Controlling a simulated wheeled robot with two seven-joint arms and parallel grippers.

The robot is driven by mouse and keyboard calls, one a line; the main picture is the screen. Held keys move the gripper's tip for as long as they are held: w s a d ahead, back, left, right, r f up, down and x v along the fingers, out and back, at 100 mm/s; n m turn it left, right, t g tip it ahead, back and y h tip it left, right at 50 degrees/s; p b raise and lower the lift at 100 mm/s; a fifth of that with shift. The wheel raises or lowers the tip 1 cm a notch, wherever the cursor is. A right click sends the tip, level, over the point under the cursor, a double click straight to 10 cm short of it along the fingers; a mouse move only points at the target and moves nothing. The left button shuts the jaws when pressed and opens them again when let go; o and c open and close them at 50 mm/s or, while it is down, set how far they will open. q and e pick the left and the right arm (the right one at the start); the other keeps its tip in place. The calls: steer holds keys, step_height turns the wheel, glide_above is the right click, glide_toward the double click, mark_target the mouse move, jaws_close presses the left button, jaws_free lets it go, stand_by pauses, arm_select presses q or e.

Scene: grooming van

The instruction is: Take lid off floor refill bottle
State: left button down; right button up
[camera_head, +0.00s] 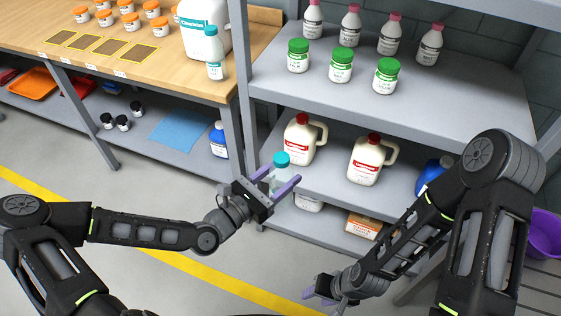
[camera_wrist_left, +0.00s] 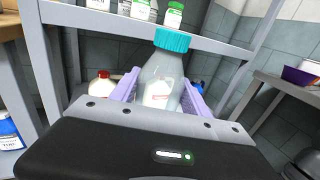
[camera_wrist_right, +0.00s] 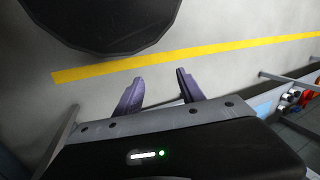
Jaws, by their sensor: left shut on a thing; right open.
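A clear refill bottle (camera_wrist_left: 161,82) with a teal lid (camera_wrist_left: 173,40) is held between the purple fingers of my left gripper (camera_wrist_left: 160,92). The lid is on the bottle. In the head view the teal lid (camera_head: 282,158) shows above the fingers of my left gripper (camera_head: 279,184), and the bottle (camera_head: 281,179) looks roughly upright in front of the shelf rack. My right gripper (camera_head: 334,291) is low over the floor near the bottom of the head view. Its fingers are apart and empty in the right wrist view (camera_wrist_right: 158,90).
A grey shelf rack (camera_head: 440,115) holds green-lidded jars (camera_head: 341,65), pink-capped bottles and white jugs (camera_head: 300,139). A wooden workbench (camera_head: 120,62) stands at the left with another teal-capped bottle (camera_head: 215,68). A purple bowl (camera_head: 543,234) is at the right. Floor in front is open.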

steer(key=shift+o, duration=0.3)
steer(key=shift+w, duration=0.4)
steer(key=w+r+m+h, duration=0.1)
steer(key=w+r+m, duration=0.3)
steer(key=w, duration=0.3)
steer(key=w+r+m+g+h, duration=0.1)
steer(key=w+r+m, duration=0.35)
steer(key=w, duration=0.35)
steer(key=w+r+m+h, duration=0.1)
steer(key=w+r+m, duration=0.25)
steer(key=w, duration=0.35)
steer(key=w+a+r+m+h, duration=0.1)
steer(key=w+a+r+m, duration=0.15)
steer(key=r, duration=0.65)
steer(key=w+a+r+m+h, duration=0.1)
steer(key=a+r+m, duration=0.15)
steer(key=r, duration=0.55)
steer(key=s+a+r+m, duration=0.1)
steer(key=a+r, duration=0.1)
steer(key=r, duration=0.2)
steer(key=s+a+r, duration=0.2)
steer(key=r, duration=0.1)
steer(key=s+a+r+m, duration=0.1)
steer(key=a+r, duration=0.1)
steer(key=r, duration=0.2)
steer(key=shift+s+a+r+m+y, duration=0.2)
steer(key=shift+a+r+m+y, duration=0.1)
steer(key=shift+a+y, duration=0.1)
steer(key=shift+f, duration=0.1)
